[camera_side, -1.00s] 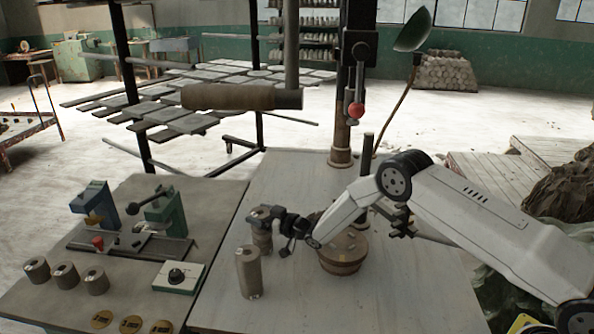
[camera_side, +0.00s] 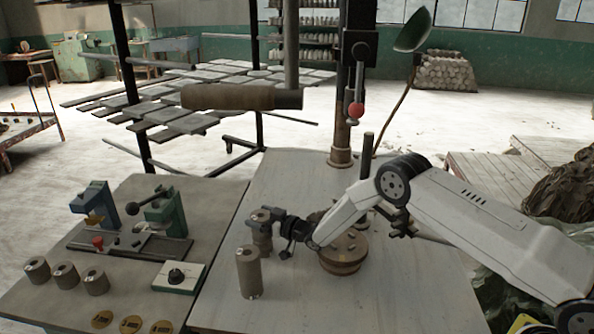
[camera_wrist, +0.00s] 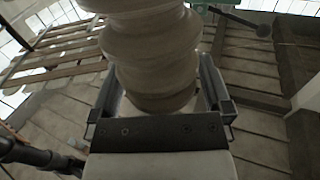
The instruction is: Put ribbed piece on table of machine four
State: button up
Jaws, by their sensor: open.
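A pale grey ribbed piece (camera_wrist: 152,48) stands between the two jaws of my gripper (camera_wrist: 157,85) in the wrist view and fills most of the space there. The jaws are open, one on each side of it. In the side view my gripper (camera_side: 275,221) is level with the upper part of a grey upright piece (camera_side: 262,241), which it partly hides. I cannot read any machine number.
A taller grey cylinder (camera_side: 249,274) stands close in front of my gripper. A side bench holds three short cylinders (camera_side: 65,275), a blue device (camera_side: 96,205), a green device (camera_side: 166,215), a knob box (camera_side: 180,277) and round brass tags (camera_side: 131,322). The bench top ahead is clear.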

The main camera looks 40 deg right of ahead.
jog(key=shift+s+r, duration=0.1)
jog(key=v, duration=1.1)
jog(key=shift+s+d, duration=0.2)
jog(key=shift+s, duration=0.15)
